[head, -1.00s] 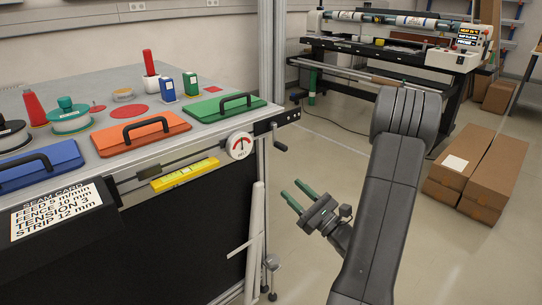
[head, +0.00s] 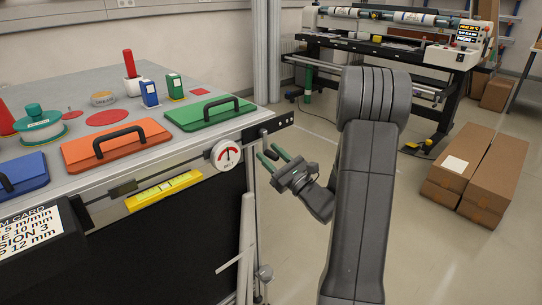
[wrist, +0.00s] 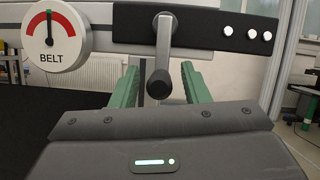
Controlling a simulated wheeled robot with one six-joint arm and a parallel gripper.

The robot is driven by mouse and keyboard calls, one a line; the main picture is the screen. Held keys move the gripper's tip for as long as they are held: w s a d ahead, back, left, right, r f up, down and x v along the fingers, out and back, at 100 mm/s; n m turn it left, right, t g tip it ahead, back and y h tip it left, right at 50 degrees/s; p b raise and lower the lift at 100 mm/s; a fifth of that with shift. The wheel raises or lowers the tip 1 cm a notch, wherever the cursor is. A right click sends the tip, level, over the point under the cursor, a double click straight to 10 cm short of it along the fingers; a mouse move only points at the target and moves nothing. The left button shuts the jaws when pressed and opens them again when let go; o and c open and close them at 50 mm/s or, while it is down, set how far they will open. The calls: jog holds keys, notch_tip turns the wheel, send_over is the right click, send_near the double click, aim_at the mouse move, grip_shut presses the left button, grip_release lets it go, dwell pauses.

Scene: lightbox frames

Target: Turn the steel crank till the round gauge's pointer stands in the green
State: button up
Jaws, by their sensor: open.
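The steel crank (wrist: 164,42) hangs down from a black plate in the wrist view, with its dark knob (wrist: 159,84) at the lower end. My gripper (wrist: 160,70) is open, with one green finger on each side of the knob. Gaps show between the knob and both fingers. In the head view my gripper (head: 273,158) is at the bench's right corner, and the crank is small there. The round gauge (wrist: 55,36), marked BELT, is left of the crank; it also shows in the head view (head: 226,154).
The bench front carries a yellow level (head: 164,190) and a dark slider (head: 123,188) left of the gauge. Green (head: 210,112) and orange (head: 115,144) handled lids lie on top. Cardboard boxes (head: 475,175) stand on the floor at right, with clear floor before them.

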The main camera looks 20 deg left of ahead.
jog(key=shift+a, duration=0.1)
grip_shut()
jog(key=shift+w+n, duration=0.15)
jog(key=shift+n, duration=0.15)
